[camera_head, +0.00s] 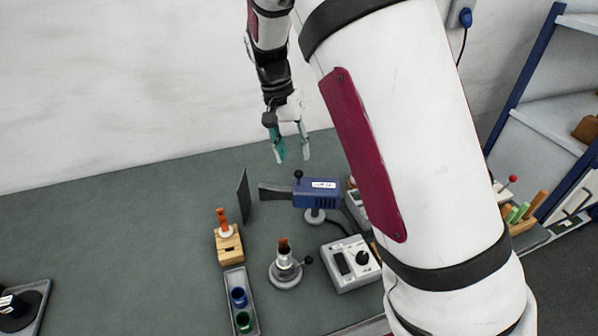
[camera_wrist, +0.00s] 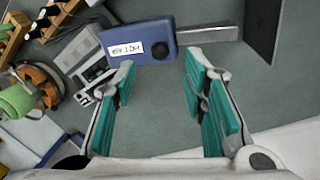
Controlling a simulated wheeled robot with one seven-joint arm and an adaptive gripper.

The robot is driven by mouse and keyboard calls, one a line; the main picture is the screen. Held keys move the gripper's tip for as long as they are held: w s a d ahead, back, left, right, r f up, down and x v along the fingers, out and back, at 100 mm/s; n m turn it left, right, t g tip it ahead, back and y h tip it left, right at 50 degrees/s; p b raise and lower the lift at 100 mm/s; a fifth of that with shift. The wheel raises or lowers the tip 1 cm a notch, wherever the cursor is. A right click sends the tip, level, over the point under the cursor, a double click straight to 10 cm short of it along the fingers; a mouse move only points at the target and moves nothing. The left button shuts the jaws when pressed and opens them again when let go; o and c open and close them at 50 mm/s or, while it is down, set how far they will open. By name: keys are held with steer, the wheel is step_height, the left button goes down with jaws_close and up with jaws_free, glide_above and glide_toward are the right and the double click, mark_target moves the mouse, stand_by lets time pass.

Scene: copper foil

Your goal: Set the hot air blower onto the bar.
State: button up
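The hot air blower (camera_head: 318,191) has a blue body with a white label, a black knob on top and a flat dark nozzle pointing left. It sits above a small round grey base (camera_head: 314,215) on the bench. In the wrist view the blower (camera_wrist: 138,42) lies beyond the fingertips, its nozzle pointing right. My gripper (camera_head: 292,145) is above and behind the blower, pointing down, with its teal fingers apart and nothing between them. It also shows in the wrist view (camera_wrist: 158,85). I cannot tell which thing is the bar.
A dark upright plate (camera_head: 243,196) stands left of the nozzle. In front are a wooden block (camera_head: 229,246), a tray with cups (camera_head: 240,280), a round-based burner (camera_head: 285,268) and a grey control box (camera_head: 350,265).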

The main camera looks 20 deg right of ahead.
mark_target(298, 173)
steer(key=f, duration=0.5)
steer(key=s+d+f, duration=0.1)
steer(key=f, duration=0.1)
steer(key=shift+d+f+p, duration=0.1)
steer(key=shift+f+p, duration=0.1)
steer(key=shift+p, duration=0.2)
jaws_close()
